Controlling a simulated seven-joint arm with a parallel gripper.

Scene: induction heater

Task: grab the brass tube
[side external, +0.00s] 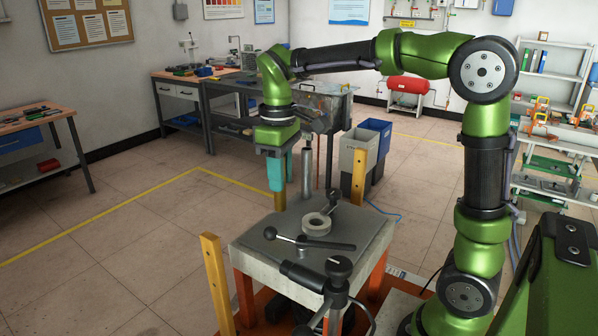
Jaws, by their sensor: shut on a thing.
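My gripper (277,183) has teal fingers pointing straight down, at the back left corner of the grey work table (375,222). It is shut on the brass tube (280,201). The tube is a short, upright, dull gold cylinder whose lower part shows below the fingers. Its upper part is hidden by the fingers. I cannot tell whether its lower end touches the table or hangs just behind or above the edge.
A grey ring (317,224) sits on the table beside a black lever clamp (300,241). A grey cylinder post (308,168) stands just right of my gripper. Yellow posts (216,285) flank the table. Open floor lies to the left.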

